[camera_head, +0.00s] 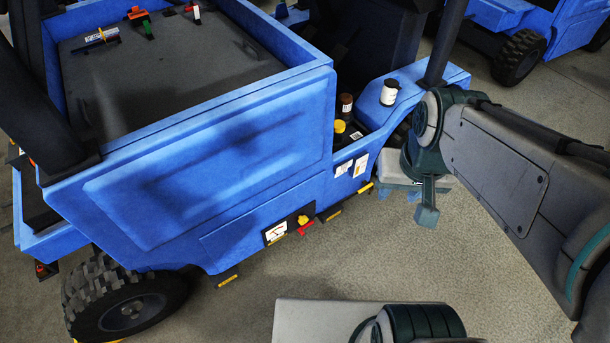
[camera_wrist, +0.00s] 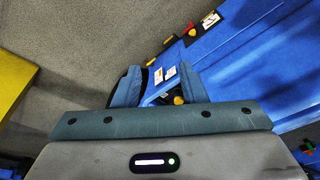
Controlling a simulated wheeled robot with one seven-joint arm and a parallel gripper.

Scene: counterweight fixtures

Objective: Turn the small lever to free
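A small red lever with a yellow part (camera_head: 304,224) sits on a dark plate low on the side of the blue vehicle (camera_head: 210,165). A white label is just left of it. In the wrist view the lever (camera_wrist: 190,32) is above and right of my gripper (camera_wrist: 158,86). The two blue-grey fingers are apart, with vehicle side and floor visible between them, and they hold nothing. In the head view my gripper (camera_head: 421,203) points down, right of the vehicle's side and well away from the lever. I cannot read the lever's marked positions.
A yellow knob (camera_head: 340,127), a dark brown bottle (camera_head: 346,103) and a white jar with a dark lid (camera_head: 389,92) are on the vehicle. Small clamps (camera_head: 140,20) stand on its grey bed. Open floor (camera_head: 250,300) lies in front.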

